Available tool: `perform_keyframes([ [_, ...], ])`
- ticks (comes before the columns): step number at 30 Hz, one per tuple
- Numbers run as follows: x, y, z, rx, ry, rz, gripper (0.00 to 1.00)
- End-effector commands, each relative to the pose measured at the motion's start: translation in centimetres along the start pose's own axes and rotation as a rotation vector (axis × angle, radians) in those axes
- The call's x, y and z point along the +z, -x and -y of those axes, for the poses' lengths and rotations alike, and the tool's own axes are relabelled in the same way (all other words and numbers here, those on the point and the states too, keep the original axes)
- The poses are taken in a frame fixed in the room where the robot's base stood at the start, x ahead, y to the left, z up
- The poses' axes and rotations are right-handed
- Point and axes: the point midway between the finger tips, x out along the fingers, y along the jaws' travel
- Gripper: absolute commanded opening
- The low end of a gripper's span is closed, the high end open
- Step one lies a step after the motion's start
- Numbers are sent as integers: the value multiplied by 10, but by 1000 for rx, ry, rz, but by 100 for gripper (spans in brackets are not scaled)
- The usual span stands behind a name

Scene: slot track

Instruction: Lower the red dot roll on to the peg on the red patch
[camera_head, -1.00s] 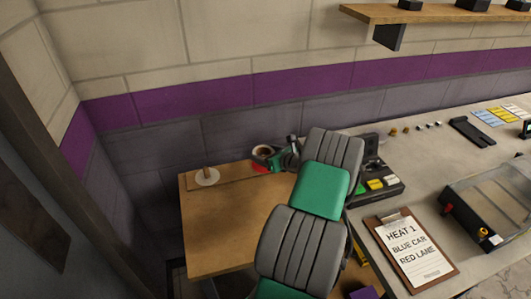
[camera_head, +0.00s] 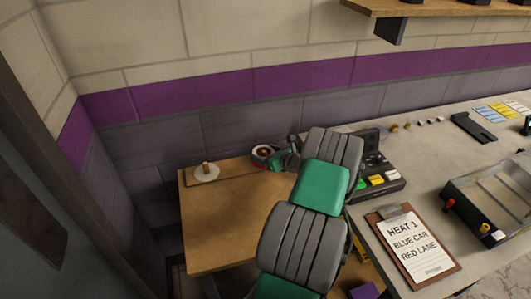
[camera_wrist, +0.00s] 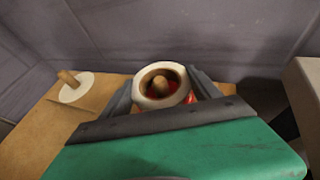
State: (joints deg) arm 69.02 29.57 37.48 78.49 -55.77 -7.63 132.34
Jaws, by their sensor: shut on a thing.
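The roll (camera_wrist: 147,100), a pale ring with a brown inner wall, is held between the two fingers of my gripper (camera_wrist: 163,92) in the wrist view. A wooden peg (camera_wrist: 158,82) shows inside its hole, with red around the peg's foot. More red (camera_wrist: 191,98) shows by the right finger. In the head view the roll (camera_head: 262,150) is at the back of the wooden table, with my gripper (camera_head: 266,157) around it. The roll appears to be around the peg; I cannot tell whether its underside touches the table. I cannot make out a red dot on it.
Another wooden peg on a white round patch (camera_head: 206,175) stands to the left on the wooden table (camera_head: 225,230). The wall is close behind. A grey bench with a black case (camera_head: 378,180) and a clipboard (camera_head: 410,243) lies to the right.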

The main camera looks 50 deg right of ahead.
Motion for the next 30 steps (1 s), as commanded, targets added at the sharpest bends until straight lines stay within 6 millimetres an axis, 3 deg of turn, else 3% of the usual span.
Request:
perform_keyframes([
  [29, -12, -5, 0, 0, 0, 0, 31],
  [30, -12, -6, 0, 0, 0, 0, 75],
])
